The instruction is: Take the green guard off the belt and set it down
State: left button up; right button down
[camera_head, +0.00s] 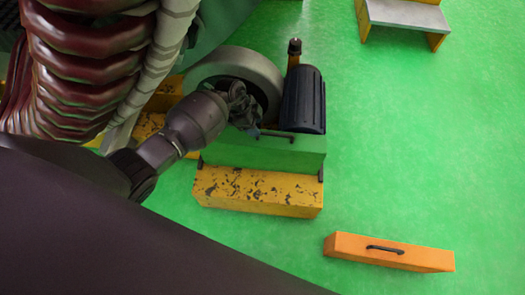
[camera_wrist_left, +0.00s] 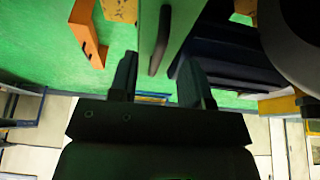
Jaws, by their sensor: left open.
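The green guard (camera_head: 270,155) sits on the machine above a chipped yellow base, with a thin dark handle (camera_head: 279,136) along its top. My left gripper (camera_head: 252,130) reaches in from the left, close to the left end of this handle. In the left wrist view, the two fingers of the left gripper (camera_wrist_left: 160,78) are apart. The dark handle (camera_wrist_left: 160,40) on the guard (camera_wrist_left: 147,22) shows between and beyond their tips. I cannot tell whether a finger touches it. The belt does not show clearly. My right gripper is not in view.
A dark ribbed motor (camera_head: 304,100) and a large grey wheel (camera_head: 255,70) stand behind the guard. The yellow base (camera_head: 255,192) is in front. An orange block with a black handle (camera_head: 385,252) lies on the green floor. The floor to the right is clear up to a grey-topped step (camera_head: 408,14).

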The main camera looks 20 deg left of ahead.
aim_at(261, 148)
pick_arm(q)
jog(key=shift+d+f, duration=0.15)
jog(key=shift+f, duration=0.3)
jog(key=b+x, duration=0.2)
jog(key=x, duration=0.2)
jog(key=shift+s+f+b, duration=0.1)
jog(key=shift+f+b, duration=0.2)
jog(key=shift+d+f, duration=0.15)
jog(key=shift+f, duration=0.05)
jog(key=shift+w, duration=0.25)
jog(key=shift+r, duration=0.3)
grip_shut()
jog(key=shift+w, duration=0.1)
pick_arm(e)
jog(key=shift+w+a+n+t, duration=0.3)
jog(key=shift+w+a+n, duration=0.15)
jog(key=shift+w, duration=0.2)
